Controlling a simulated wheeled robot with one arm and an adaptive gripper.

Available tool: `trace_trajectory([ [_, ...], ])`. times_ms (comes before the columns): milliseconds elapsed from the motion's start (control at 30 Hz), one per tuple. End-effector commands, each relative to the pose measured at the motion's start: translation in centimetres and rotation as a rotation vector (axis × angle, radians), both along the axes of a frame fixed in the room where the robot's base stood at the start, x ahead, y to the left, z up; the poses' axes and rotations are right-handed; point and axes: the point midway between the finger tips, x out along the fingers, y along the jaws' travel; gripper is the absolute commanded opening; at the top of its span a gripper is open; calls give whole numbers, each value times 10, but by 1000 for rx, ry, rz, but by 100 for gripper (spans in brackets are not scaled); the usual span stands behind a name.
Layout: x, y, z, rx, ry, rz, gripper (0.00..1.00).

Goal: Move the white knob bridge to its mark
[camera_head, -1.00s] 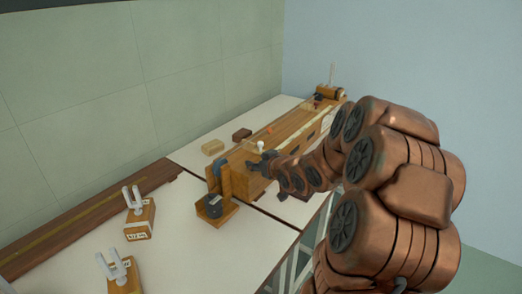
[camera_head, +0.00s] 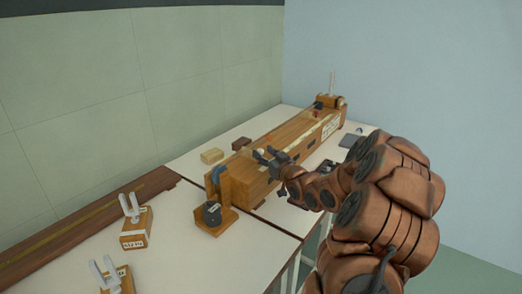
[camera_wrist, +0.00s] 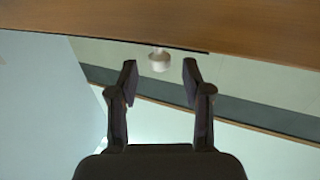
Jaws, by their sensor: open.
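The white knob (camera_wrist: 159,60) shows in the wrist view as a small pale cylinder by the edge of a wooden surface. It appears between my gripper's two fingertips in the picture, with a gap on both sides. The bridge under it is mostly hidden. In the head view my gripper (camera_head: 265,154) is open and empty over the near part of the long wooden instrument (camera_head: 262,172). A pale scale strip (camera_head: 325,123) runs along the instrument's top. I cannot make out the mark.
A block with a black wheel (camera_head: 212,214) stands at the instrument's near end. A pale block (camera_head: 212,156) and a dark brown block (camera_head: 241,144) lie to its left. Forked stands (camera_head: 136,237) and a long dark board (camera_head: 90,223) are at the lower left.

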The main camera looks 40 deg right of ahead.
Motion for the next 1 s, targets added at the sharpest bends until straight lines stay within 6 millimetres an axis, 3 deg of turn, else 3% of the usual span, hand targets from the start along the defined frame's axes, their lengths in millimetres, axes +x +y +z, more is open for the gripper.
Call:
trace_trajectory([
  [300, 27, -2, -1, 1, 3, -1, 49],
  [667, 30, -2, -1, 1, 3, -1, 49],
  [1000, 30, -2, -1, 1, 3, -2, 16],
])
